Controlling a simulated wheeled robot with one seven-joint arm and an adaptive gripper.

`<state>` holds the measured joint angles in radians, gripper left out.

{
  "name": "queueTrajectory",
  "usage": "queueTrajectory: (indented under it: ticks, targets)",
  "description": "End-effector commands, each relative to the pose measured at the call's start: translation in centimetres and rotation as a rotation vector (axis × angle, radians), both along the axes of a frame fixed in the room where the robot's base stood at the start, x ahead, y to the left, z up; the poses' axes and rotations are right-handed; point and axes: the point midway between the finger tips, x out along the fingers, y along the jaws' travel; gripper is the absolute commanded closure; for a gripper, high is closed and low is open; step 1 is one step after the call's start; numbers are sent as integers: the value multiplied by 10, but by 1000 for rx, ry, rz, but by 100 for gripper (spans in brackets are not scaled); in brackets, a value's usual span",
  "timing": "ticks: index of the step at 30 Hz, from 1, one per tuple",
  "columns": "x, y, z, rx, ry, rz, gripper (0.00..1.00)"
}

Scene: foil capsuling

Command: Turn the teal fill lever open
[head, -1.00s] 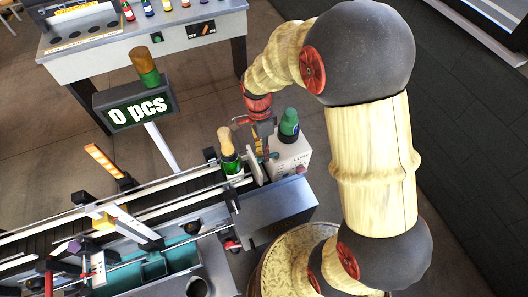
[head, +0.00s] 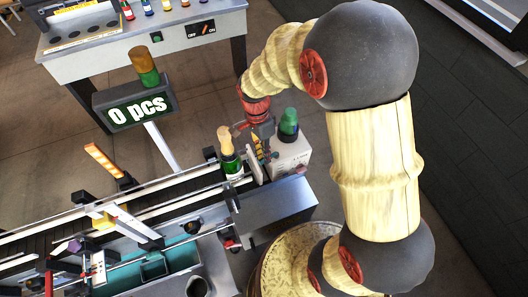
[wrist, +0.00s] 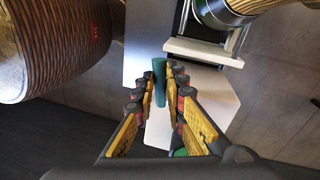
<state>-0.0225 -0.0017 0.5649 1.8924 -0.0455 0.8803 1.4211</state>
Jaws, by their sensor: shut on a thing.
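The teal fill lever (wrist: 159,84) shows in the wrist view as a narrow teal bar between my fingertips. My gripper (wrist: 163,82) has yellow-padded fingers, and they are closed in on the lever from both sides. In the head view my gripper (head: 262,150) hangs down just left of the white filler box (head: 292,153), and its fingers hide most of the lever. A green cap (head: 289,122) sits on top of the box. A dark green bottle (head: 232,165) with a pale stopper stands on the left of my gripper.
The conveyor (head: 120,205) runs to the left of the box, with guide rails and a teal bin (head: 175,258) beside it. A grey work table (head: 140,40) is at the back. Open floor lies right of my arm.

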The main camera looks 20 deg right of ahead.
Motion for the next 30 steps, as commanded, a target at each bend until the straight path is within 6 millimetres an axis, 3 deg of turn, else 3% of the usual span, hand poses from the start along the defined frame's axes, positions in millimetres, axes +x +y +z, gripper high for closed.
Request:
queueTrajectory:
  ticks: [30]
  targets:
    - [-34, -22, 1, -1, -4, 942, 100]
